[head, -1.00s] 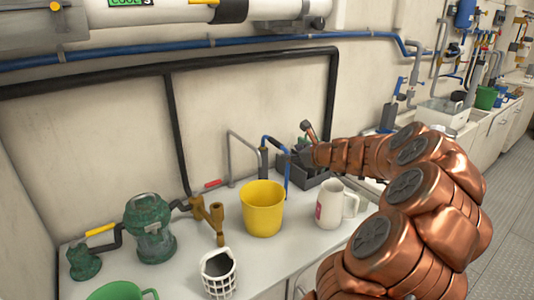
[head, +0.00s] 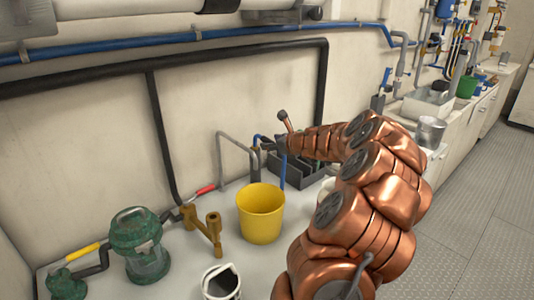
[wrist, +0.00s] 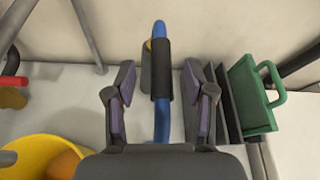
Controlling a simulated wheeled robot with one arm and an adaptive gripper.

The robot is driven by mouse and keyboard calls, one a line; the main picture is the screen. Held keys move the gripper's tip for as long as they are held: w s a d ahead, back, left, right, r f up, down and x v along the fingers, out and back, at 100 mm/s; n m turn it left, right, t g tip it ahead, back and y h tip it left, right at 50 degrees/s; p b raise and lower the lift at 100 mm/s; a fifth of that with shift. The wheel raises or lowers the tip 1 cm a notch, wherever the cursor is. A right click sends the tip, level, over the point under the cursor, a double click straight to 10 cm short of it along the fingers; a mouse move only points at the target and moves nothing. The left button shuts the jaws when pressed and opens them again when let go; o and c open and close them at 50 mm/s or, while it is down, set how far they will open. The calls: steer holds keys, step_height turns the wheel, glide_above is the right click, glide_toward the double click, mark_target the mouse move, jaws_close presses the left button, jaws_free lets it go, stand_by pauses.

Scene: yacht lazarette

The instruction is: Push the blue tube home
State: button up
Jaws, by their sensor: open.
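The blue tube (wrist: 161,118) stands upright between the two fingers of my gripper (wrist: 158,80) in the wrist view. A black sleeve (wrist: 161,68) is around its upper part, and its blue top shows above the sleeve. My gripper is open, with a visible gap on each side of the tube. A dark grey post (wrist: 147,65) stands just behind to the left. In the head view, the blue tube (head: 283,172) shows below my gripper (head: 267,145), behind the yellow bucket. I cannot tell how far the tube is seated.
The yellow bucket (head: 261,213) stands close in front. A dark divided caddy (head: 310,176) is right of the tube, with a green handled item (wrist: 250,95) in it. A grey bent pipe (head: 237,139), brass fitting (head: 207,229) and green lantern (head: 141,245) are to the left.

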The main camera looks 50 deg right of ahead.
mark_target(264, 139)
steer(key=shift+x, duration=1.8)
steer(key=shift+r, duration=0.15)
jaws_close()
steer(key=shift+d, duration=0.1)
